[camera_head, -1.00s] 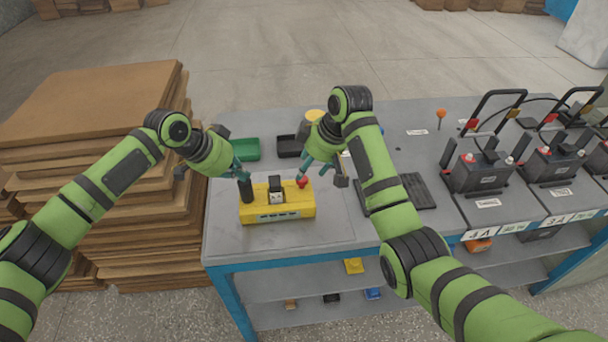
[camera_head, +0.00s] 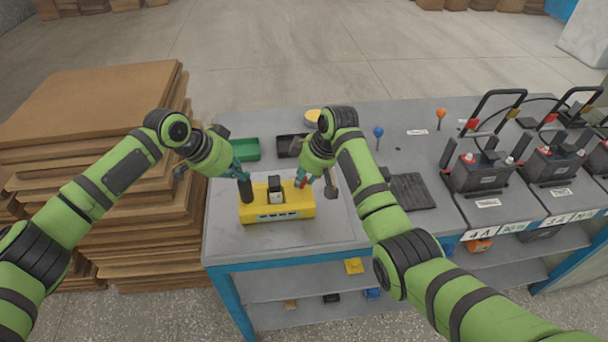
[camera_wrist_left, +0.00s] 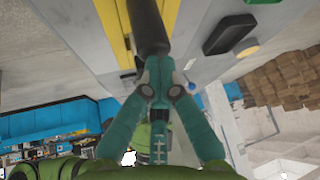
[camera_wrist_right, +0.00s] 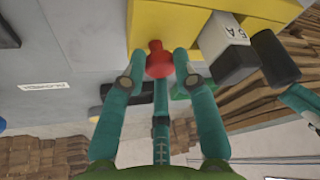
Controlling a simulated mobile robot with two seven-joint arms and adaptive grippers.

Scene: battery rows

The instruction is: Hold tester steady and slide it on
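The tester is a yellow box (camera_head: 258,214) on the near left part of the bench. A black upright handle (camera_head: 246,192) stands at its left end, with a grey and black block (camera_wrist_right: 225,45) marked "5 A" at its middle. My left gripper (camera_head: 241,177) is shut on the handle; the left wrist view shows the handle (camera_wrist_left: 147,28) between its fingertips. A red knob (camera_wrist_right: 158,62) is at the tester's right end. My right gripper (camera_head: 303,180) is around the knob, one finger on each side, with small gaps seeming to remain. The knob's track is hidden.
Behind the tester are a green tray (camera_head: 247,150) and a black tray (camera_head: 290,146). A dark ribbed mat (camera_head: 412,191) and black battery units (camera_head: 482,173) lie right. Stacked cardboard (camera_head: 110,225) stands left of the bench.

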